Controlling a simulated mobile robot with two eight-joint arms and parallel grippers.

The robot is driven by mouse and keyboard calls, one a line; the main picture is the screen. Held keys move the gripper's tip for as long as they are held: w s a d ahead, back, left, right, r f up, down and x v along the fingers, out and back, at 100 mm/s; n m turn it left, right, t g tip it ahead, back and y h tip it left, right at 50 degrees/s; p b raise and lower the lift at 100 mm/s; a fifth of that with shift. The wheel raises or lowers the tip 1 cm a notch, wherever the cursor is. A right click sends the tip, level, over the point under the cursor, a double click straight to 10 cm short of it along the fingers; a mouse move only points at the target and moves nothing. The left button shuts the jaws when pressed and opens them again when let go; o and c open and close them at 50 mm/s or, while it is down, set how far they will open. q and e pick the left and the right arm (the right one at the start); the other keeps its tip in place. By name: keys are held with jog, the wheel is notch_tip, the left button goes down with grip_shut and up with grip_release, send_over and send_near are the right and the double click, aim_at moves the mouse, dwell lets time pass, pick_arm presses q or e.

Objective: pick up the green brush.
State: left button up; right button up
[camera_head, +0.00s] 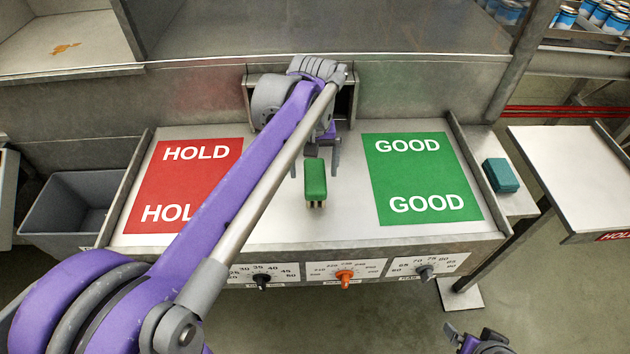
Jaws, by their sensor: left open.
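The green brush (316,182) lies on the metal tray between the red and green panels. Its green block is toward the back and its pale end points to the front. My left gripper (314,168) reaches over from the left and is open, with one finger on each side of the brush's back end in this view. I cannot tell how high the fingers are above the tray or whether they touch the brush. My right gripper (476,340) shows only partly at the bottom edge, far from the brush.
A red HOLD panel (165,176) lies left, partly behind my arm, and a green GOOD panel (418,176) lies right. Knobs, one an orange knob (345,279), line the front. A grey bin (75,205) stands left; a teal block (500,175) sits on a right ledge.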

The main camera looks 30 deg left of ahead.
aim_at(315, 175)
pick_arm(q)
notch_tip(315, 175, down, 5)
jog(key=shift+w+f, duration=0.15)
grip_shut()
notch_tip(315, 175, up, 10)
dwell(1.1)
